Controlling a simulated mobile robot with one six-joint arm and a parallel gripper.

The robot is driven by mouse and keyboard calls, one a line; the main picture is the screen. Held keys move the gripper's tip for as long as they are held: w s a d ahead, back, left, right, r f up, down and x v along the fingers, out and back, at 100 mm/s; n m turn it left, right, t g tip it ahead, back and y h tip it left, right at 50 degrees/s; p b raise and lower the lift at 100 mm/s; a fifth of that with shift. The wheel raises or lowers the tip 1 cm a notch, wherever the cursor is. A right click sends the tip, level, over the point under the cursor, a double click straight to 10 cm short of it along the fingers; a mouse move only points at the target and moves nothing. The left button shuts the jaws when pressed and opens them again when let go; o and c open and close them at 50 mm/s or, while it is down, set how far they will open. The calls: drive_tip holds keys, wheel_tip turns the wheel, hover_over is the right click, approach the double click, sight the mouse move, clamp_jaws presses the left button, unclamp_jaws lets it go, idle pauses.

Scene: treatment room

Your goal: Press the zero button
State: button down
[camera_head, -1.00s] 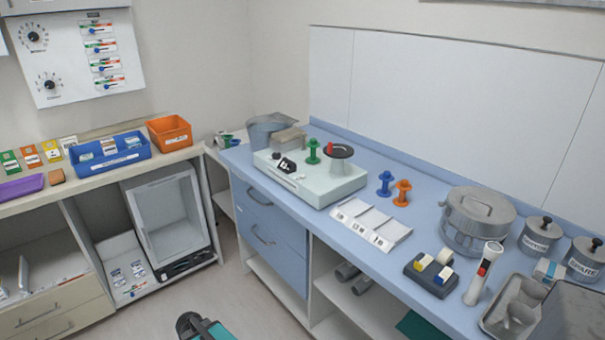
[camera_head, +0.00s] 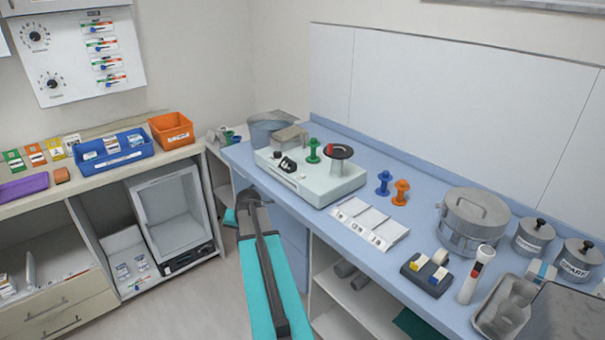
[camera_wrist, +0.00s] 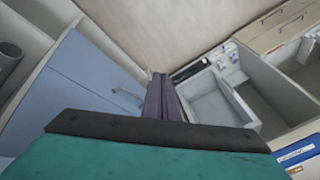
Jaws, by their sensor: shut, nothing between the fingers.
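A pale, box-shaped device (camera_head: 325,188) stands on the blue counter.
A pale sectioned tray (camera_head: 368,223) lies in front. A grey bin (camera_head: 268,132) is behind-left. The blue counter's front edge (camera_head: 300,215) lies between my arm and the device.

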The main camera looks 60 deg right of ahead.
drive_tip(key=s+d+r+m+t+h+p, duration=0.2)
drive_tip(key=s+d+r+m, duration=0.15)
drive_tip(key=d+r, duration=1.1)
wheel_tip(320, 180, up, 16)
drive_tip(key=m+h+p, duration=0.1)
drive_tip(key=m+h, duration=0.1)
drive_tip(key=h, duration=0.1)
hover_over(303, 176)
drive_tip(key=shift+s+a+f, duration=0.1)
drive_tip(key=shift+s+a, duration=0.05)
drive_tip(key=shift+s, duration=0.05)
drive_tip(key=shift+f, duration=0.1)
drive_tip(key=shift+f+b, duration=2.35)
drive_tip(key=shift+f, duration=2)
drive_tip(key=shift+f+b, duration=0.35)
drive_tip(key=shift+f, duration=0.5)
drive_tip(key=shift+r, duration=0.15)
drive_tip(key=shift+r+p, duration=0.55)
drive_tip(key=shift+r, duration=0.2)
